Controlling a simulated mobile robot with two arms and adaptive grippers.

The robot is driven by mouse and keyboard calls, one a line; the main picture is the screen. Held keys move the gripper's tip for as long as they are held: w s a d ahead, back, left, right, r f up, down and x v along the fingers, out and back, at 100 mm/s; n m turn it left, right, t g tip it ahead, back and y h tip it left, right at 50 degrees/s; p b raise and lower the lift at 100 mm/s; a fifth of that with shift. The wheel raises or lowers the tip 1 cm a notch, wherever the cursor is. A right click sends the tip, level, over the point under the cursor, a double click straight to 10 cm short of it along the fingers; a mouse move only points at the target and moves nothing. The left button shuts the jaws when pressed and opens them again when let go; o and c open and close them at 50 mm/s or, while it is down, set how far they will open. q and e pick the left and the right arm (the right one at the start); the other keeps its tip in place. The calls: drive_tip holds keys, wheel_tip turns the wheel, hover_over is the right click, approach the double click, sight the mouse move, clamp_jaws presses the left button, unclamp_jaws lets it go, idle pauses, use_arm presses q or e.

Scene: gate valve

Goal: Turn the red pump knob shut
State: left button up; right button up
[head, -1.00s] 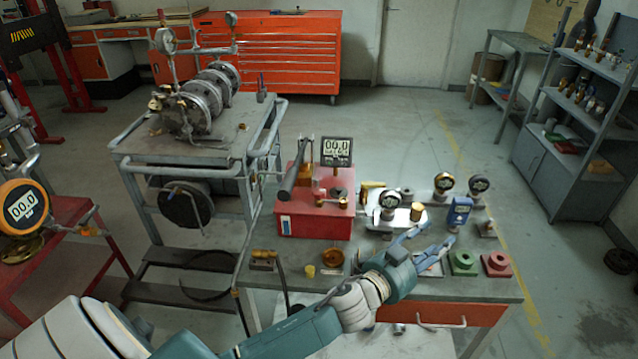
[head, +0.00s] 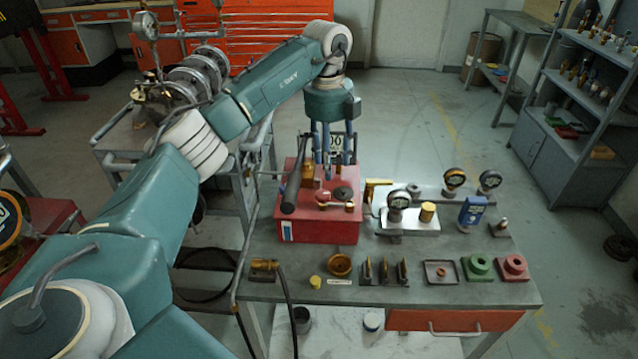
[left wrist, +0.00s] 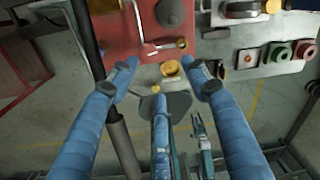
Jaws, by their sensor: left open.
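The red pump (head: 318,225) is a red box on the grey workbench. Its small red knob (head: 323,197) sits on the top face, with a short lever and brass end piece (head: 349,206) to its right. In the left wrist view the pump top (left wrist: 115,30) shows at upper left, with the knob and lever (left wrist: 152,48). My left gripper (head: 333,170) points down above the pump, its blue fingers spread and empty. In the left wrist view the spread fingers (left wrist: 162,80) show nothing between them in their grip. I cannot tell the exact height gap. My right gripper is not seen.
A dark upright handle (head: 293,185) stands at the pump's left. A gauge block (head: 410,222) stands to its right. Brass parts, a small tray (head: 440,272), a green flange (head: 478,268) and a red flange (head: 512,267) line the bench (head: 350,290) front.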

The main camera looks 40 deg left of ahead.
sight(323, 193)
use_arm(q)
drive_tip(key=shift+y, duration=0.3)
drive_tip(key=f+p, duration=0.1)
drive_tip(key=f, duration=0.2)
drive_tip(key=a+f, duration=0.1)
drive_tip(key=f, duration=0.2)
drive_tip(key=f+p, duration=0.1)
drive_tip(key=f, duration=0.2)
drive_tip(key=shift+s+a+f+p, duration=0.25)
drive_tip(key=shift+s+f+p, duration=0.05)
drive_tip(key=shift+s+p, duration=0.05)
drive_tip(key=shift+n, duration=0.3)
drive_tip(key=c, duration=1.2)
